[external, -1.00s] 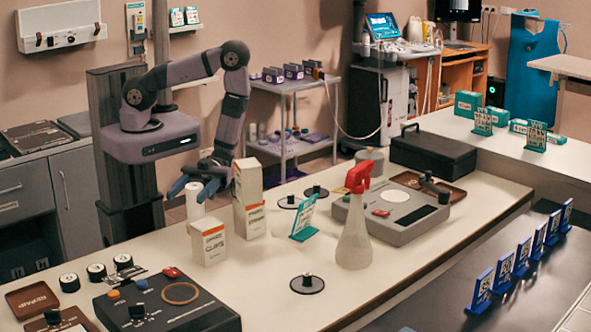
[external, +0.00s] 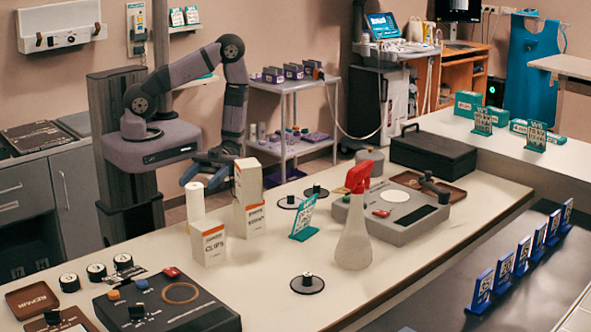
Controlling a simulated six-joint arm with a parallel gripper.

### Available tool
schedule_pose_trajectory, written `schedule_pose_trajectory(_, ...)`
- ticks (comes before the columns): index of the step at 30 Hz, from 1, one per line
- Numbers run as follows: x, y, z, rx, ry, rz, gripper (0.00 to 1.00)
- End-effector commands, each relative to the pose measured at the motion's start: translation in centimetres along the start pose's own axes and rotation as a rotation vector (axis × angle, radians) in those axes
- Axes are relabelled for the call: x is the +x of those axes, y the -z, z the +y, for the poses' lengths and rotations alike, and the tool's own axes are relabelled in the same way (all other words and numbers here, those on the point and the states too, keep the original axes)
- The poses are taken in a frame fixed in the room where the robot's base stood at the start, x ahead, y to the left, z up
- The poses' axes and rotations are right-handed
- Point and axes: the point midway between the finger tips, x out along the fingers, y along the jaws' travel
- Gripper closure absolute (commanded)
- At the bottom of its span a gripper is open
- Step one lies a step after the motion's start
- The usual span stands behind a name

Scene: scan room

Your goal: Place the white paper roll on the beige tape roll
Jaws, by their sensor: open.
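The white paper roll (external: 195,203) stands upright on the white counter, just behind and left of the box marked CLIPS, which hides its lower part. My gripper (external: 203,175), with blue fingers, is open and empty. It is above and slightly behind the roll's top, and seems clear of it. The beige tape roll (external: 181,292) looks like a thin tan ring. It lies flat on top of a dark control box (external: 168,312) at the front left of the counter, with nothing on it.
A spray bottle (external: 354,228) with a red head stands mid-counter. A black disc with a knob (external: 307,284) lies in front. The counter between the CLIPS box and the dark control box is clear.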

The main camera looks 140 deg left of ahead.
Motion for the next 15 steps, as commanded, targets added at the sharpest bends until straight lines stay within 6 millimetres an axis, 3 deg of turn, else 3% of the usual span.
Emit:
schedule_pose_trajectory(6,-3.0,-0.2,-0.1,0.003,0.003,-0.001,0.45)
schedule_pose_trajectory(15,-4.3,0.0,0.0,0.0,-0.001,-0.001,0.45)
